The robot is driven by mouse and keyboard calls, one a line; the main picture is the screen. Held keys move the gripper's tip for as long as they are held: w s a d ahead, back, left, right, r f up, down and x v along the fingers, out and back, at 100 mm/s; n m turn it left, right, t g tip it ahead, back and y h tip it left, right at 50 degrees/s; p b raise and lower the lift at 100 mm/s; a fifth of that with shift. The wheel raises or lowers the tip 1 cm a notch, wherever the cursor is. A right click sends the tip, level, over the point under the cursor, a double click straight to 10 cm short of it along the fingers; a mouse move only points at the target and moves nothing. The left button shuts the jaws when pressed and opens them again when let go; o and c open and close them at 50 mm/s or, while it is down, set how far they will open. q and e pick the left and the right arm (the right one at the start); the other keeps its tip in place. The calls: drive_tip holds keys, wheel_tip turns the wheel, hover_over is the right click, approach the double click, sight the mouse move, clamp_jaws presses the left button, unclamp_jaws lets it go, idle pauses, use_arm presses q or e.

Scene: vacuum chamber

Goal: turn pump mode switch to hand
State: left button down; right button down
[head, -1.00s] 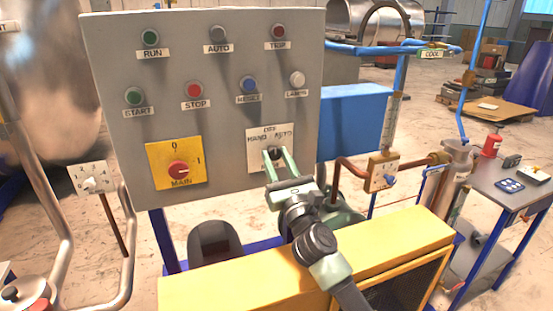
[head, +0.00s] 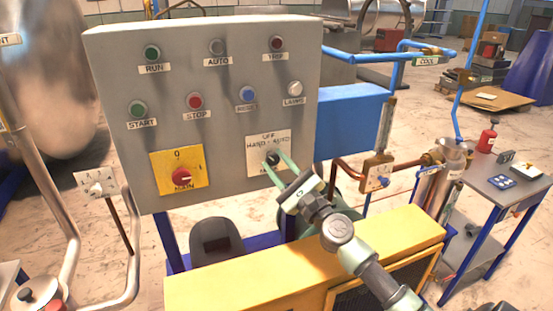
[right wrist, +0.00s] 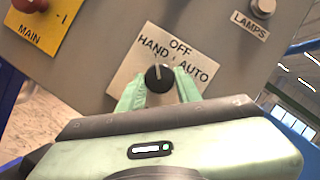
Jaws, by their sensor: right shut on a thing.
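The pump mode switch is a small black knob (head: 271,158) on a white plate (head: 262,142) marked HAND, OFF and AUTO, at the lower right of the grey control panel. My right gripper (head: 275,160) has its pale green fingers closed on either side of the knob. In the right wrist view the knob (right wrist: 158,77) sits between the fingertips (right wrist: 160,90). Its pale pointer mark points up in that view, toward the HAND lettering and left of OFF. Whether it is fully at HAND I cannot tell. My left gripper is not in view.
A red MAIN switch (head: 181,175) on a yellow plate is left of the knob. Buttons and lamps fill the panel (head: 115,80) above. A yellow housing (head: 300,265) lies below the right arm. A blue box (head: 350,115) and pipes stand close at right.

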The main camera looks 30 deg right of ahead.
drive_tip(key=shift+n, duration=0.6)
drive_tip(key=c, duration=1)
unclamp_jaws()
drive_tip(key=shift+s, duration=0.1)
drive_tip(key=b+v, duration=0.2)
drive_tip(key=v, duration=0.5)
drive_tip(key=shift+s, duration=0.3)
drive_tip(key=shift+d, duration=0.1)
